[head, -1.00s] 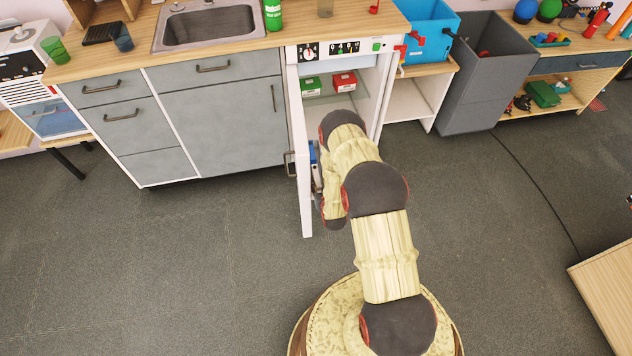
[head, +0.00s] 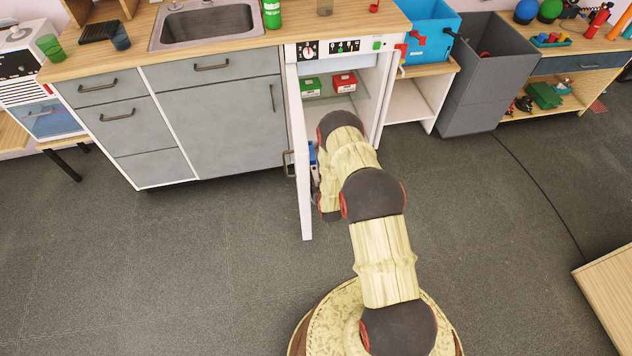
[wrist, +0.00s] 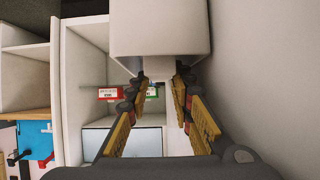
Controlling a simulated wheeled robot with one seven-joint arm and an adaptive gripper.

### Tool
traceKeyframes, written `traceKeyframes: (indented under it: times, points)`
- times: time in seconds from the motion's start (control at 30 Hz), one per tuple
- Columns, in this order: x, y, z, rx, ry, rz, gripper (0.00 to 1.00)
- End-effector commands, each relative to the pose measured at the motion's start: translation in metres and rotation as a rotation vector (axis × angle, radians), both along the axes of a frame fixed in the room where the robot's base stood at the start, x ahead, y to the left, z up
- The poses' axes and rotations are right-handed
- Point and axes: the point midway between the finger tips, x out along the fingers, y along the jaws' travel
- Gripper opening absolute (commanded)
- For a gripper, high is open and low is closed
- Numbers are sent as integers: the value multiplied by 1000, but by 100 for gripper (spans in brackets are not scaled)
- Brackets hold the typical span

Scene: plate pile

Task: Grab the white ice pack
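A large white block-shaped thing (wrist: 160,28) fills the top middle of the wrist view, with a narrow white part pointing down between my fingertips. It may be the white ice pack, but I cannot tell for sure. My gripper (wrist: 160,85) has its two yellow-padded fingers apart, one on each side of that narrow part. I see no clear closing on it. In the head view my arm hides the gripper, which is beside the inner side of the open fridge door (head: 303,190).
A red box (head: 344,82) and a green box (head: 311,87) sit on the fridge's glass shelf. The door's pale inner face (wrist: 270,70) is close on the right in the wrist view. A blue bin (head: 425,30) and grey bin (head: 470,85) stand right of the fridge.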

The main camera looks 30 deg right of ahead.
Motion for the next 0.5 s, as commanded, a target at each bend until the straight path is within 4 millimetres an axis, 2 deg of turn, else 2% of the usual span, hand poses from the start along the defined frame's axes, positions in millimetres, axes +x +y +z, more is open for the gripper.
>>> traceKeyframes:
  times: [0.23, 0.5]
  points:
    - [0, 0, 0, 0, 1, 0, 0]
    - [0, 0, 0, 0, -1, 0, 0]
